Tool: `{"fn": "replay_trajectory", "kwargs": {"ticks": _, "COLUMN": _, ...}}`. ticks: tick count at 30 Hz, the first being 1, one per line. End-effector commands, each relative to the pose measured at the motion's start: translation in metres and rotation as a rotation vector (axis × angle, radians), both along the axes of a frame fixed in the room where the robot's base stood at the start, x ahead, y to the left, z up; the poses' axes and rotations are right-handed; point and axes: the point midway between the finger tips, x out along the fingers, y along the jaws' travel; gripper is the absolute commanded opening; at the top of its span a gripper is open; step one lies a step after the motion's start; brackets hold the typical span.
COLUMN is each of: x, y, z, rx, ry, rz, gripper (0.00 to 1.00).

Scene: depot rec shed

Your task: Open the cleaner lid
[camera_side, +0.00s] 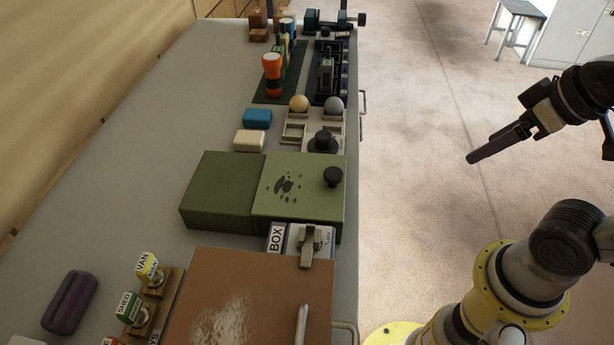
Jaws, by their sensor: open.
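A green box (222,190) lies across the middle of the bench. Its right part is a flat top (290,210) with a black knob (333,177) and a patch of dark marks; it looks closed. No label marks it as the cleaner, so I cannot tell for certain that this is the cleaner lid. My gripper (476,157) is open and empty, off the bench to the right, with its fingers pointing left and down. It is well apart from the green box and touches nothing. One finger largely hides the other.
A brown panel (250,290) with a pale handle is in front, beside a BOX label (276,238) and a grey latch (311,240). Behind are a tray with two balls (299,103), blue and cream blocks, and an orange-topped post (272,75). Left bench is mostly clear.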

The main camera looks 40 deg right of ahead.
Motion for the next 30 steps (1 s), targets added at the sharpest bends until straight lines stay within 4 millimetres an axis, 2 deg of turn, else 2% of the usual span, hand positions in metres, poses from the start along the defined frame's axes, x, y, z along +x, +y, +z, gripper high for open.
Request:
{"fn": "replay_trajectory", "kwargs": {"ticks": 4, "x": 0.008, "y": -0.001, "z": 0.005, "rx": -0.003, "ry": -0.044, "rz": -0.001, "gripper": 0.74}}
{"fn": "replay_trajectory", "kwargs": {"ticks": 7, "x": 0.030, "y": -0.008, "z": 0.021, "rx": -0.049, "ry": -0.162, "rz": 0.010, "gripper": 0.74}}
{"fn": "replay_trajectory", "kwargs": {"ticks": 14, "x": 0.110, "y": -0.023, "z": 0.087, "rx": -0.280, "ry": -0.547, "rz": 0.144, "gripper": 0.74}}
{"fn": "replay_trajectory", "kwargs": {"ticks": 18, "x": 0.155, "y": -0.013, "z": 0.112, "rx": -0.403, "ry": -0.718, "rz": 0.293, "gripper": 0.74}}
{"fn": "replay_trajectory", "kwargs": {"ticks": 20, "x": 0.173, "y": -0.004, "z": 0.117, "rx": -0.441, "ry": -0.779, "rz": 0.374, "gripper": 0.74}}
{"fn": "replay_trajectory", "kwargs": {"ticks": 23, "x": 0.198, "y": 0.015, "z": 0.116, "rx": -0.473, "ry": -0.864, "rz": 0.526, "gripper": 0.74}}
{"fn": "replay_trajectory", "kwargs": {"ticks": 26, "x": 0.217, "y": 0.038, "z": 0.103, "rx": -0.462, "ry": -0.928, "rz": 0.693, "gripper": 0.74}}
{"fn": "replay_trajectory", "kwargs": {"ticks": 30, "x": 0.226, "y": 0.071, "z": 0.066, "rx": -0.355, "ry": -0.989, "rz": 0.933, "gripper": 0.74}}
